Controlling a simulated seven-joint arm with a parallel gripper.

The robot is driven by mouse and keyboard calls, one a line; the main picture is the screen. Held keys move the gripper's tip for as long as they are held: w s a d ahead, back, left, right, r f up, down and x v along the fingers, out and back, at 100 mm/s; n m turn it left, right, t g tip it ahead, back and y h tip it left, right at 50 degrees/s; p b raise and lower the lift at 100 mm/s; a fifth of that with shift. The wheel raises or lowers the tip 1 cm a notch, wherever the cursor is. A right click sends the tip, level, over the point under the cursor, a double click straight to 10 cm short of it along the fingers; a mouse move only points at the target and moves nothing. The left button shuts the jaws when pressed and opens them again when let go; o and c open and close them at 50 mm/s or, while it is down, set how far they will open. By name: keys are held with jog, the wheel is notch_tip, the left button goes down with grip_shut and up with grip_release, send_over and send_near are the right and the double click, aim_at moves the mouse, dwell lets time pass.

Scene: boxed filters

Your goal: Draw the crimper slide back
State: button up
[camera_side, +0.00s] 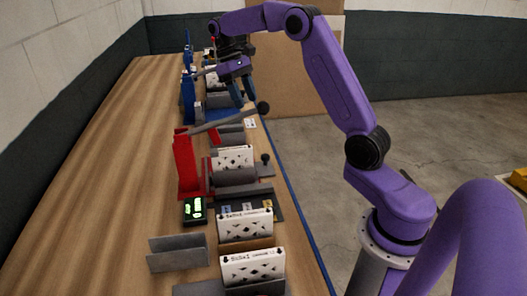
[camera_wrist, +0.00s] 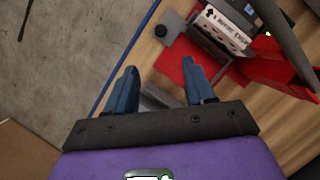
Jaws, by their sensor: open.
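The red crimper (camera_side: 187,168) stands upright on the bench in the side view, with a long grey lever ending in a black ball (camera_side: 263,107). A grey slide with a small dark knob (camera_side: 265,159) sticks out at its right, beside a white patterned box (camera_side: 232,157). In the wrist view I see a red body (camera_wrist: 272,68), a white box (camera_wrist: 225,29) and a dark knob (camera_wrist: 161,31) above my fingers. My gripper (camera_side: 243,97) is open and empty, above the bench farther back than the front crimper's knob. Its two blue fingers (camera_wrist: 161,76) are well apart.
More white boxes (camera_side: 253,267) stand in grey holders in front. An empty grey holder (camera_side: 178,253) and a black unit with a green display (camera_side: 195,209) are at left. Blue stations (camera_side: 188,100) stand farther back. The wooden bench's left side (camera_side: 100,170) is clear.

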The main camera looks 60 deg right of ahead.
aim_at(265, 155)
jog(key=x, duration=1.8)
jog(key=shift+w+f, duration=0.1)
jog(key=shift+w, duration=0.05)
grip_shut()
